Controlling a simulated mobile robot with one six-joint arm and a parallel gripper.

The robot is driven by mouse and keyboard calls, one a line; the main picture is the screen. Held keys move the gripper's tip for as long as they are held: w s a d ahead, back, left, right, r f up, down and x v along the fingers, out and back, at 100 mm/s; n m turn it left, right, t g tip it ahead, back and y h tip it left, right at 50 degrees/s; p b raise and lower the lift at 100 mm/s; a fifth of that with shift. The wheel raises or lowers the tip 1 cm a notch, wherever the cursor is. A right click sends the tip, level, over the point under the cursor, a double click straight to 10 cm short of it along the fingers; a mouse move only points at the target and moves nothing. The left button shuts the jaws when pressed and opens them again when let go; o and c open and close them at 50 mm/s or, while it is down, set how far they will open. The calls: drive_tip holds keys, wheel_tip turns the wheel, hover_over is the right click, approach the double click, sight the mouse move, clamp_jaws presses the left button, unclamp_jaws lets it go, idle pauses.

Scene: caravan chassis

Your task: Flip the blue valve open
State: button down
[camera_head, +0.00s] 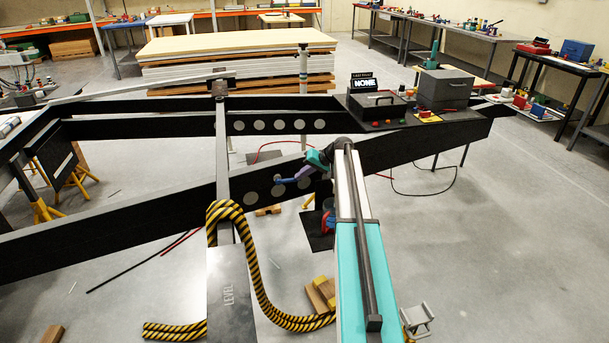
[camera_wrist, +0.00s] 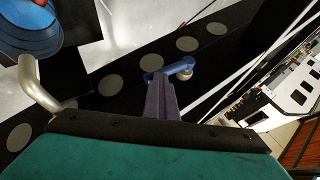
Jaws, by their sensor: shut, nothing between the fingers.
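The blue valve (camera_wrist: 176,67) shows in the wrist view as a short blue lever with a pale round end, in front of the black beam. In the head view it is a small blue piece (camera_head: 280,180) against the near beam. My gripper (camera_wrist: 159,80) has its dark purple fingers together and empty. The fingertips reach the left part of the blue lever in the picture and overlap it; I cannot tell whether they touch. In the head view my gripper (camera_head: 290,178) is at the beam's side, just right of the blue piece. The fingers partly hide the valve's lower side.
The black chassis beam (camera_head: 410,145) with round grey discs runs behind the valve. A blue round container (camera_wrist: 25,30) and a bent metal pipe (camera_wrist: 38,88) are at the wrist view's left. A striped hose (camera_head: 262,275) hangs left of my arm. Open floor lies right.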

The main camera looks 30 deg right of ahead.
drive_tip(key=shift+s+a+f, duration=0.15)
drive_tip(key=shift+f, duration=0.35)
drive_tip(key=d+v, duration=0.2)
drive_tip(key=v, duration=1.1)
drive_tip(key=shift+w+f, duration=0.2)
drive_tip(key=shift+f, duration=0.2)
drive_tip(key=shift+a, duration=0.1)
